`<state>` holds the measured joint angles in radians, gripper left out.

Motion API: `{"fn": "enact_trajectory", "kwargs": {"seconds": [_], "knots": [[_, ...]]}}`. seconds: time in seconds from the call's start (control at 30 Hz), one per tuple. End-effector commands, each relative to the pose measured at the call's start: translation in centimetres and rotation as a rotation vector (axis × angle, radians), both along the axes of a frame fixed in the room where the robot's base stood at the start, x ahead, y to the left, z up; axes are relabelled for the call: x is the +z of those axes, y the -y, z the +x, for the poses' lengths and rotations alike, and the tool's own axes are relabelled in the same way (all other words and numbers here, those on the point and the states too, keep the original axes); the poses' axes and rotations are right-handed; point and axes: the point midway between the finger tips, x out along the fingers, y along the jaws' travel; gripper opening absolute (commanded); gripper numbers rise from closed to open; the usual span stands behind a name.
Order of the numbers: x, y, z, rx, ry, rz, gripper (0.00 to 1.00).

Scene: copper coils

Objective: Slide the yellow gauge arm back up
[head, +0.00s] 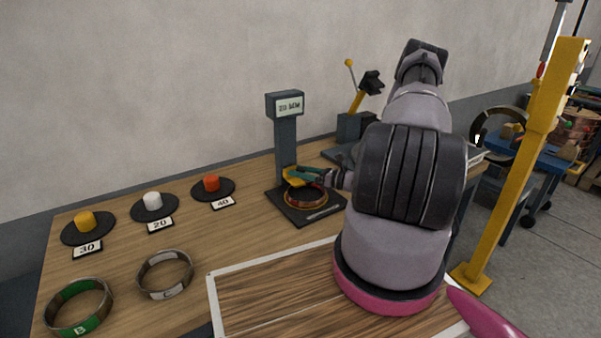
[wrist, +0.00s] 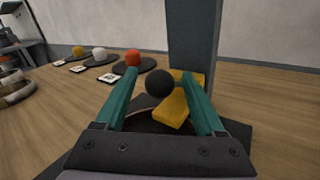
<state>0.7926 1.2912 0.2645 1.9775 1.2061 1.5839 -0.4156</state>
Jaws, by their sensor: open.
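The yellow gauge arm (head: 294,177) is low on the dark gauge post (head: 285,145), down at a reddish coil (head: 306,197) on the black base plate (head: 290,213). Whether a finger touches the arm cannot be told. The coil is mostly hidden in the wrist view.
The post's display (head: 289,106) reads 20 MM. Black discs with yellow (head: 85,222), white (head: 153,201) and orange (head: 211,184) pegs stand left on the table. Two rings, one green-marked (head: 79,308) and one grey (head: 165,275), lie in front. A yellow-handled tool (head: 357,98) stands behind right.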

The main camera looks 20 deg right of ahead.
Motion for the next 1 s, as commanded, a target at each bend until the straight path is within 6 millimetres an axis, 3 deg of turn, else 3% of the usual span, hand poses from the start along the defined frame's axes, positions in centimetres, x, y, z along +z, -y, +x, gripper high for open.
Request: {"fn": "enact_trajectory", "kwargs": {"seconds": [0.2,0.23,0.4,1.0], "knots": [[0.0,-0.05,0.04,0.0,0.0,0.0,0.71],[0.0,-0.05,0.04,0.0,0.0,0.0,0.67],[-0.02,-0.09,0.0,0.001,-0.001,-0.001,0.02],[-0.16,-0.26,-0.22,0.007,-0.005,0.001,0.0]]}}
